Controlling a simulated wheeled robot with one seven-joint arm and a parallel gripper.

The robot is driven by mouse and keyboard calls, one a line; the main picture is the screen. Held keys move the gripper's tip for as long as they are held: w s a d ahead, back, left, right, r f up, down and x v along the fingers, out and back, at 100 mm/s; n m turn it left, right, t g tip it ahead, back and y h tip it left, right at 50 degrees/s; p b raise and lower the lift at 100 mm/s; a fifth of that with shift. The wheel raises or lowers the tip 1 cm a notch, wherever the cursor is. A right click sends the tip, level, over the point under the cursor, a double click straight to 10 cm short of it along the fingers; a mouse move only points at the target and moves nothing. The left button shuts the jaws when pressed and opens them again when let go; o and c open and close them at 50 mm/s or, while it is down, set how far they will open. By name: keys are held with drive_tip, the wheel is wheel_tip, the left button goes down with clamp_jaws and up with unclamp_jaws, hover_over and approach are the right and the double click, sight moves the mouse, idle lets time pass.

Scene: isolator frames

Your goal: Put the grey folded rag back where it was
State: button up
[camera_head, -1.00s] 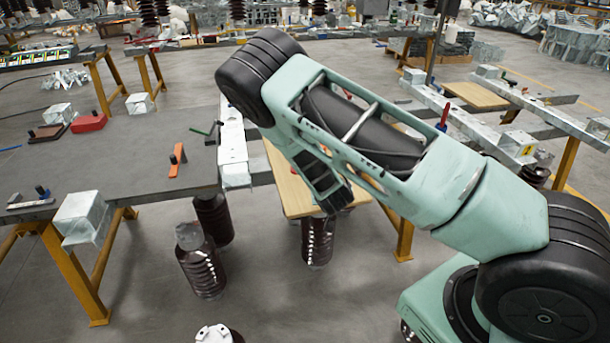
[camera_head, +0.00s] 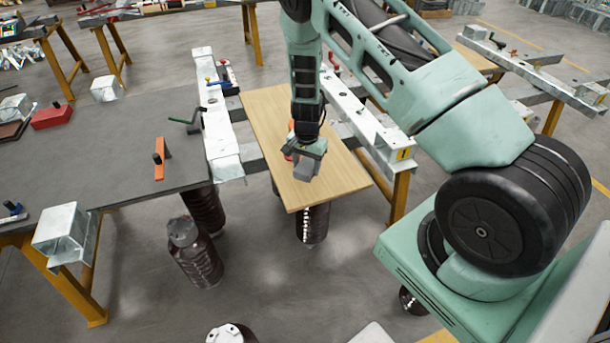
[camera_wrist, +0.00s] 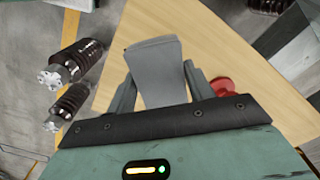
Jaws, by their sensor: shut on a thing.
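My gripper (camera_head: 308,149) is over the light wooden board (camera_head: 266,112), pointing down. It is shut on the grey folded rag (camera_head: 306,170), which hangs below the fingers near the board's front part. In the wrist view the rag (camera_wrist: 153,62) sits between the two fingers of my gripper (camera_wrist: 158,74) and sticks out beyond their tips, over the board (camera_wrist: 215,45). I cannot tell whether the rag touches the board.
A red round object (camera_wrist: 228,86) is on the board close beside the right finger in the wrist view. White metal rails (camera_head: 217,125) flank the board. A grey table (camera_head: 95,150) with an orange-handled tool (camera_head: 160,168) is at the left. Brown insulators (camera_head: 195,252) stand below.

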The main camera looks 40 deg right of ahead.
sight(306, 185)
drive_tip(key=shift+f+p, duration=0.55)
drive_tip(key=shift+f, duration=2.2)
drive_tip(key=o, duration=0.9)
